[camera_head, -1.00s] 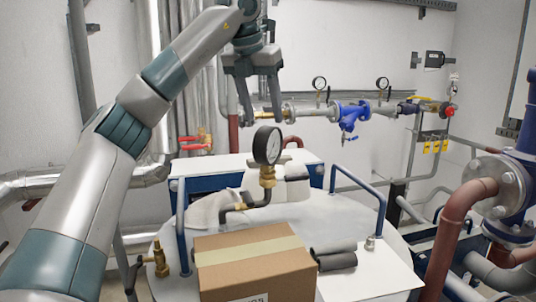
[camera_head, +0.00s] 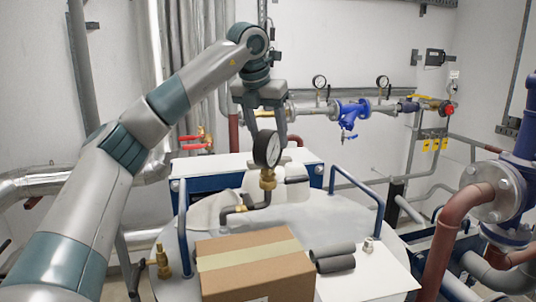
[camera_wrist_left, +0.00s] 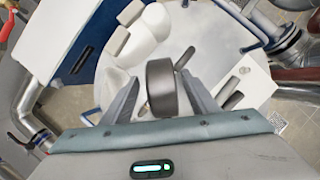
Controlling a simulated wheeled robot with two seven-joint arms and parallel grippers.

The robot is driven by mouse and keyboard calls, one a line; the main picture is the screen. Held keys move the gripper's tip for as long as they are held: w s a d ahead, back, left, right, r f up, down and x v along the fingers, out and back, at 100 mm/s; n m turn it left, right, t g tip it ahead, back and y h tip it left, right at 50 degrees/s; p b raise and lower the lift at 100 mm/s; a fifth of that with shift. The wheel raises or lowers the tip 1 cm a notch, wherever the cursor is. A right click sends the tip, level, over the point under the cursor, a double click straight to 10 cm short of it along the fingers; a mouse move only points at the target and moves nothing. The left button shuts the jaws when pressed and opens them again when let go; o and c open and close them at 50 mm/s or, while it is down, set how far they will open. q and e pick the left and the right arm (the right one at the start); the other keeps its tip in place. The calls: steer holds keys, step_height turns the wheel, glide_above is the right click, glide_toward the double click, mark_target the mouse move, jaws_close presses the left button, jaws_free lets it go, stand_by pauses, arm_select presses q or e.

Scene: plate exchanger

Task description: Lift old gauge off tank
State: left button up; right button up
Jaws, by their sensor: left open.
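The old gauge (camera_head: 267,149) stands upright on a brass fitting and a dark bent pipe on top of the tank (camera_head: 350,215). Its round white dial has a black rim. My left gripper (camera_head: 268,138) is open and points down around the top of the gauge, with its fingers partly behind the dial in the head view. In the left wrist view the dark gauge body (camera_wrist_left: 161,88) sits between the two open fingers (camera_wrist_left: 163,100), with no clear grip on it. My right gripper is out of view.
A cardboard box (camera_head: 255,262) and dark rolled pieces (camera_head: 333,258) lie on the tank's front. Blue handrails (camera_head: 357,187) rise at its sides. A brass valve (camera_head: 160,262) is at left. A wall pipe with two other gauges (camera_head: 320,82) runs behind.

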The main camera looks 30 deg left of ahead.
arm_select(q)
steer(key=shift+p+x, duration=0.45)
steer(key=shift+x, duration=1.05)
steer(key=shift+s, duration=0.1)
jaws_close()
